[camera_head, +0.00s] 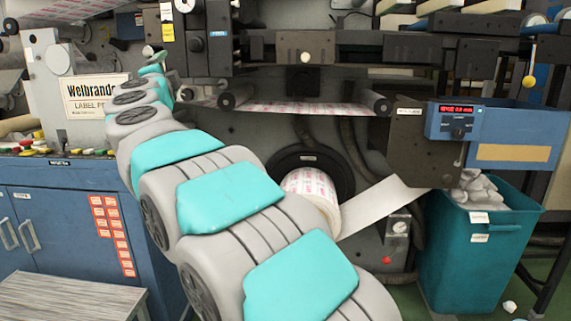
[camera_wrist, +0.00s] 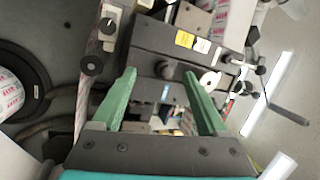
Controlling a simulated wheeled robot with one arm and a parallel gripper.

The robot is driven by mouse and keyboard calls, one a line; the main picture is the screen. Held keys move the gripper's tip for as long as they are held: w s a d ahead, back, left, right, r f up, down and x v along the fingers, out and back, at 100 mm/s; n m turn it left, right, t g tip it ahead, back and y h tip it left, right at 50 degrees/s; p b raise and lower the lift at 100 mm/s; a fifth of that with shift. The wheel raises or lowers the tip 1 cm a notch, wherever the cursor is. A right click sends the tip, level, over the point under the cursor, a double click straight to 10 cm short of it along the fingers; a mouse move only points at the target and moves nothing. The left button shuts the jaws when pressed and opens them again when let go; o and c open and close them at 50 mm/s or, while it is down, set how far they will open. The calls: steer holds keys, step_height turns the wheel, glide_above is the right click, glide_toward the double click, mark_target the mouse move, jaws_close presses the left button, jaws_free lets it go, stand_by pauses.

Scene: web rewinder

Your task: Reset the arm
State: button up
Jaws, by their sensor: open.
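My grey and teal arm runs from the bottom centre up and left across the head view, raised in front of the machine. My gripper (camera_head: 153,60) is at its far end, small and partly hidden by the arm, near the label press sign. In the wrist view my gripper (camera_wrist: 160,75) shows two green fingers spread apart with nothing between them. Beyond them is a dark machine block (camera_wrist: 175,55) with knobs and yellow and white tags.
The label roll (camera_head: 312,186) sits on its black hub behind my arm, its web trailing right. A teal waste bin (camera_head: 475,250) stands at right under a blue control box (camera_head: 500,135). A blue cabinet (camera_head: 75,225) and grey step (camera_head: 65,297) are at left.

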steer(key=s+d+f+n+g+y, duration=0.1)
steer(key=s+d+f+n+g, duration=0.3)
steer(key=s+d+f, duration=0.45)
steer(key=s+d+f+n+g, duration=0.3)
steer(key=d+f+n+g, duration=0.15)
steer(key=f, duration=0.65)
steer(key=s+d+f+n+g+y, duration=0.1)
steer(key=s+d+f+n+g, duration=0.35)
steer(key=d+f, duration=0.4)
steer(key=s+d+f+g+h, duration=0.2)
steer(key=s+d+f, duration=0.4)
steer(key=s, duration=0.5)
steer(key=s+d+f+g+h, duration=0.1)
steer(key=s+d+f+g, duration=0.3)
steer(key=s+d+f, duration=0.3)
steer(key=s+d+f+g+h, duration=0.2)
steer(key=s+d+f, duration=0.4)
steer(key=s, duration=0.9)
steer(key=shift+s+d+f+g+h, duration=0.15)
steer(key=shift+d+f+g+h, duration=0.15)
steer(key=shift+d+g, duration=0.2)
